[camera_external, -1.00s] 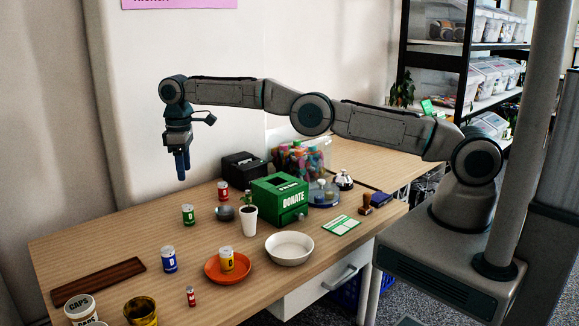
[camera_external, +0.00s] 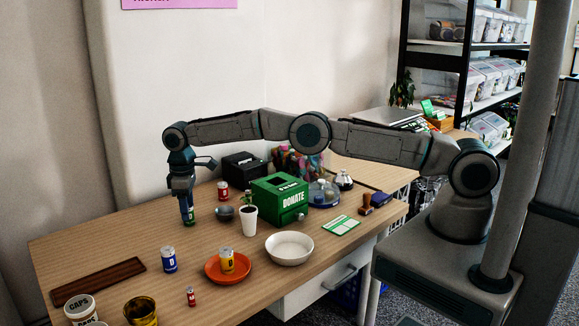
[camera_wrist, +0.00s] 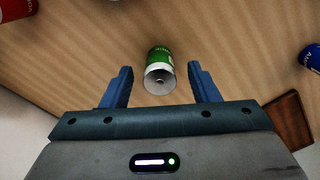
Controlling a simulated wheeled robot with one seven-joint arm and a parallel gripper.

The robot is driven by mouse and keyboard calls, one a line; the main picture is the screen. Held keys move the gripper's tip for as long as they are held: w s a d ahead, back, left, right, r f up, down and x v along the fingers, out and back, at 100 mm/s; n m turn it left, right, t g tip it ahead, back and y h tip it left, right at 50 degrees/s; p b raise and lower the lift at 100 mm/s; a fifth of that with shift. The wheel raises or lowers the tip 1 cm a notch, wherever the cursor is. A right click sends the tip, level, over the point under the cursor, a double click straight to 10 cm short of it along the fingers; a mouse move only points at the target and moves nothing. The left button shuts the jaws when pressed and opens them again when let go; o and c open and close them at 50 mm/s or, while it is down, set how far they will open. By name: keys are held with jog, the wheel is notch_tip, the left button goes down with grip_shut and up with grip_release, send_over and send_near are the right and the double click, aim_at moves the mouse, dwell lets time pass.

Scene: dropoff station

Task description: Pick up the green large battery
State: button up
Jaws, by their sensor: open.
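The green large battery (camera_wrist: 160,57) stands between the two blue fingers of my gripper (camera_wrist: 159,88) in the wrist view, with a visible gap on each side. Its pale metal end with a small central nub faces the camera. In the external view my gripper (camera_external: 187,218) is low over the table at the back left, and its fingers partly hide the green battery (camera_external: 193,217). My gripper is open and holds nothing.
A red battery (camera_external: 223,190), a grey round object (camera_external: 224,213) and a potted plant (camera_external: 250,219) stand to the right. A blue battery (camera_external: 169,260) stands in front. An orange plate (camera_external: 211,274) bears a yellow battery (camera_external: 227,262). A brown wooden tray (camera_external: 98,282) lies front left.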

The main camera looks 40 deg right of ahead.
jog(key=shift+f, duration=0.5)
jog(key=c, duration=1.1)
jog(key=shift+c, duration=0.2)
jog(key=shift+r, duration=0.15)
